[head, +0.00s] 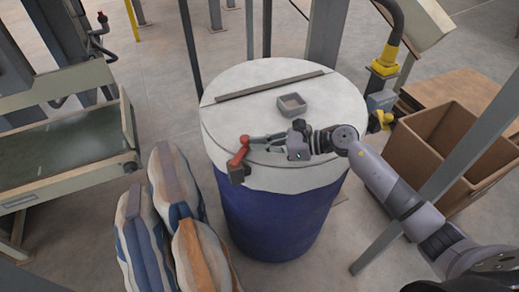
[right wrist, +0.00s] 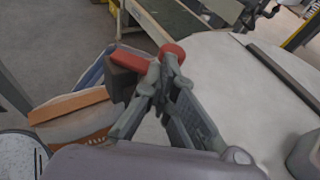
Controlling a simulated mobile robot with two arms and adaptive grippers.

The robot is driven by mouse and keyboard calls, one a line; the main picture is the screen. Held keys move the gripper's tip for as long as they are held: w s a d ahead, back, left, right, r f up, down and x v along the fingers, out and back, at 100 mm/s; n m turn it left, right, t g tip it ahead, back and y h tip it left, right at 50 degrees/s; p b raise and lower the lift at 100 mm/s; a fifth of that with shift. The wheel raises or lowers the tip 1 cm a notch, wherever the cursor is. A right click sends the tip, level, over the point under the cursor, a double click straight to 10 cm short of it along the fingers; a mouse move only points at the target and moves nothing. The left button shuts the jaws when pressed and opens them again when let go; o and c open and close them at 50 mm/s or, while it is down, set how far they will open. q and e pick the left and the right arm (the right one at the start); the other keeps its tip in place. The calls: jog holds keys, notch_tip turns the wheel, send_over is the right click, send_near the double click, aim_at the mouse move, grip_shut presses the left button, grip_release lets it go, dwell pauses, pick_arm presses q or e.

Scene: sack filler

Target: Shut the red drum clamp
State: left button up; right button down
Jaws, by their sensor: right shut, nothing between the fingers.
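The red drum clamp (head: 238,158) sits at the near left edge of the drum's pale lid, with a dark block at its lower end. In the right wrist view the red clamp (right wrist: 131,59) shows just beyond the fingertips, with a round red end beside them. The blue drum (head: 275,215) stands upright below the lid. My right gripper (head: 254,142) reaches in from the right over the lid, its fingers shut and empty, tips at the clamp's upper end. In the right wrist view its fingertips (right wrist: 162,75) overlap the red part; I cannot tell whether they touch. My left gripper is not in view.
A small grey square dish (head: 291,108) and a dark flat bar (head: 272,85) lie on the lid. Striped sacks (head: 180,215) stand close left of the drum. A brown open box (head: 430,150) stands at right, behind a slanting grey post (head: 450,180).

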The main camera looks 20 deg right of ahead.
jog(key=shift+w, duration=0.15)
jog(key=shift+d+r, duration=0.1)
jog(key=shift+d, duration=0.45)
jog(key=v, duration=0.6)
jog(key=shift+s+d, duration=0.1)
jog(key=shift+s, duration=0.3)
jog(key=shift+s+d+r, duration=0.1)
jog(key=shift+d+r, duration=0.05)
jog(key=shift+r, duration=0.05)
